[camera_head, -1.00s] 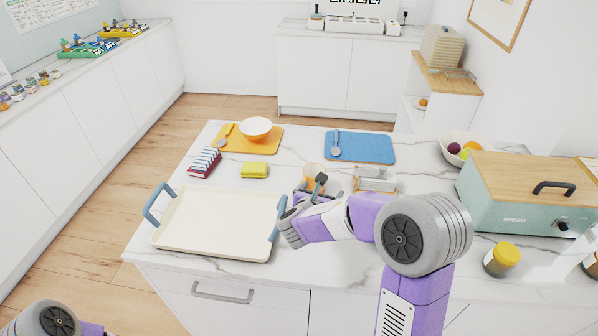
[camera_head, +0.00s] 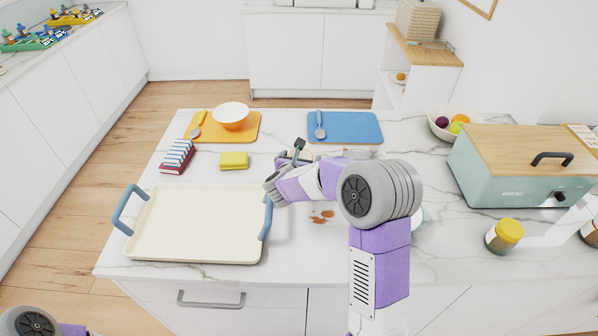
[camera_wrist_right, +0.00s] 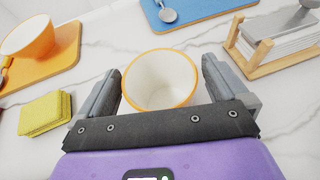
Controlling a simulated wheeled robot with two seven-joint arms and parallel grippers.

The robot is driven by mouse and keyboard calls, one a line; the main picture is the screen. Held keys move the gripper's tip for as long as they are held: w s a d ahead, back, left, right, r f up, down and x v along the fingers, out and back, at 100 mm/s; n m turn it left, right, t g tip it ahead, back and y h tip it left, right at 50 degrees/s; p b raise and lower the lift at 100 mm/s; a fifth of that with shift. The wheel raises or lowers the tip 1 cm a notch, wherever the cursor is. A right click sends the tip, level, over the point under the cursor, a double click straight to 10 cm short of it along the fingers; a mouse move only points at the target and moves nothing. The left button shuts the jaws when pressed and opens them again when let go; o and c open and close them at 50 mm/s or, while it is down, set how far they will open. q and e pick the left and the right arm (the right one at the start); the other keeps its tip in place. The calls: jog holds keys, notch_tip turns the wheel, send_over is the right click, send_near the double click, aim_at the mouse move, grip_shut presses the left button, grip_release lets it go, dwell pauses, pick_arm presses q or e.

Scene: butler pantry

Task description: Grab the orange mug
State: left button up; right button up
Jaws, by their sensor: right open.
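The orange mug (camera_wrist_right: 160,72) stands upright in the right wrist view, with an orange rim and a white, empty-looking inside. My right gripper (camera_wrist_right: 161,88) is open, with one finger on each side of the mug. Gaps seem to show between the fingers and the mug wall, but contact is hard to judge. In the head view my right gripper (camera_head: 296,160) is over the middle of the counter, and its hand and wrist hide most or all of the mug. My left gripper is out of view; only part of my left arm shows at the lower left.
A cream tray (camera_head: 196,225) with blue handles lies left of my right arm. A yellow sponge (camera_head: 234,160), an orange board (camera_head: 245,131) with a bowl (camera_head: 230,115), and a blue mat (camera_head: 350,127) surround the mug. A wooden napkin holder (camera_wrist_right: 270,55) stands close right. Brown spill (camera_head: 322,216) marks the counter.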

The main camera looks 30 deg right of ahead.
jog(key=shift+r, duration=0.1)
jog(key=c, duration=1.6)
